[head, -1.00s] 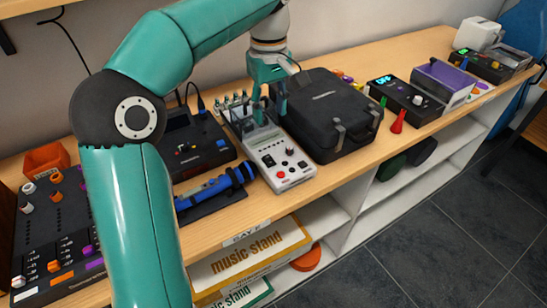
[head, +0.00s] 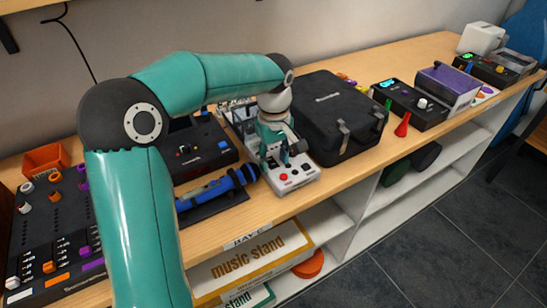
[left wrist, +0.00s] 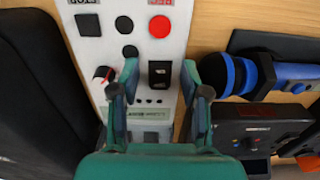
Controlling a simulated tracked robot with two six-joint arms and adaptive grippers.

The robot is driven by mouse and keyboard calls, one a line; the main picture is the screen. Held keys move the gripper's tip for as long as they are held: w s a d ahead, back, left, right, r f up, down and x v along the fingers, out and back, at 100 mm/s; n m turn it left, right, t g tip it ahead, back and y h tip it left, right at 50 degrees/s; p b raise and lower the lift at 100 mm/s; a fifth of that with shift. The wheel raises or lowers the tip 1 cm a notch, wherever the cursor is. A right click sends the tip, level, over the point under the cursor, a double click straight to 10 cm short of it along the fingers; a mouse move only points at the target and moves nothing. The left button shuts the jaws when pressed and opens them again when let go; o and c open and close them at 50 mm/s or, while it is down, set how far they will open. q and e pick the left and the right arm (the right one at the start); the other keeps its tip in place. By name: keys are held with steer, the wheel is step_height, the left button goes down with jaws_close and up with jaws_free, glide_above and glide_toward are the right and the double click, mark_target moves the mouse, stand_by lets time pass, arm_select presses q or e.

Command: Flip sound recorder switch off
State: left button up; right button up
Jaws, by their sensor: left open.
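The sound recorder (head: 293,181) is a light grey device on the wooden bench, partly hidden under my left gripper in the head view. In the left wrist view its panel (left wrist: 141,55) shows a red round button (left wrist: 160,26), black round buttons, a red-marked knob (left wrist: 103,73) and a black rocker switch (left wrist: 160,73). My left gripper (head: 275,160) points down over the recorder's front part. Its open fingers (left wrist: 160,78) stand either side of the switch in the left wrist view, with nothing between them held. Whether they touch the panel cannot be told. My right gripper is not in view.
A black case (head: 325,115) stands close on the recorder's right. A blue microphone (head: 215,188) and a black device (head: 195,147) lie on its left. The bench's front edge is just before the recorder.

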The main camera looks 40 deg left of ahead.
arm_select(q)
steer(key=shift+c, duration=0.2)
jaws_close()
steer(key=h+p, duration=0.1)
steer(key=p, duration=0.1)
steer(key=h+p, duration=0.1)
steer(key=p, duration=0.1)
steer(key=shift+a+r+g, duration=0.3)
steer(key=shift+r, duration=0.1)
steer(key=shift+w+f+h+p, duration=0.15)
steer(key=shift+h+p, duration=0.25)
steer(key=shift+p, duration=0.2)
steer(key=shift+f, duration=0.1)
steer(key=shift+o, duration=0.2)
jaws_free()
